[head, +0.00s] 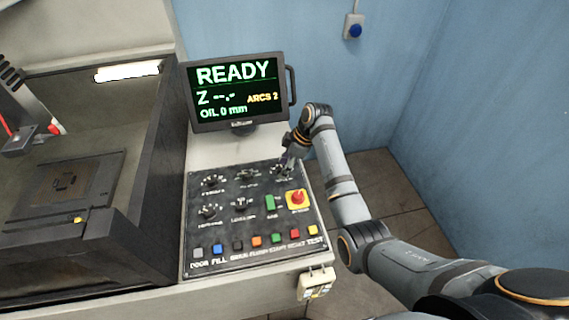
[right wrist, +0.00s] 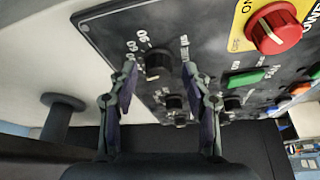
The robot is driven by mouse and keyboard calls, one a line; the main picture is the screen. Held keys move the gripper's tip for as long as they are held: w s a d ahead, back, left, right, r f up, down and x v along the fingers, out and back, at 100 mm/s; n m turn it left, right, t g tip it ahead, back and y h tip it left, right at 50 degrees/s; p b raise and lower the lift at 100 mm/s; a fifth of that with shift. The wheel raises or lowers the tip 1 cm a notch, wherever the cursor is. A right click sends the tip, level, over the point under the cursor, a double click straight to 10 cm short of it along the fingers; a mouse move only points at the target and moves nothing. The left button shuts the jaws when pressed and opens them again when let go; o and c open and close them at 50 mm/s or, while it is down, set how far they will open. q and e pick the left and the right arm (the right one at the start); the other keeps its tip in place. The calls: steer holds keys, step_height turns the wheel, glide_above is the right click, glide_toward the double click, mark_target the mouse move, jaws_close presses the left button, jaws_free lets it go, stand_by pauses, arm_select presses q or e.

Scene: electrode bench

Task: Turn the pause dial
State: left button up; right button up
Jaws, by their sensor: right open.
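The black control panel (head: 240,250) carries several black dials with pale scale marks. My right gripper (head: 284,164) is over the dial at the panel's upper right corner and partly hides it. In the right wrist view the gripper (right wrist: 158,72) is open, with one finger on each side of a black dial (right wrist: 158,64) with a scale reading up to 90. I cannot tell whether the fingers touch it. The dial's name label is not readable, so I cannot confirm that it is the pause dial. My left gripper is not in view.
A red knob (head: 297,198) on a yellow plate and a green switch (head: 270,203) sit close below the gripper. A row of coloured buttons (head: 257,240) runs along the lower panel. The monitor (head: 238,92) above reads READY. A dark tank (head: 70,220) stands left.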

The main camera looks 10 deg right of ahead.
steer(key=shift+w, duration=0.1)
steer(key=c, duration=1)
jaws_close()
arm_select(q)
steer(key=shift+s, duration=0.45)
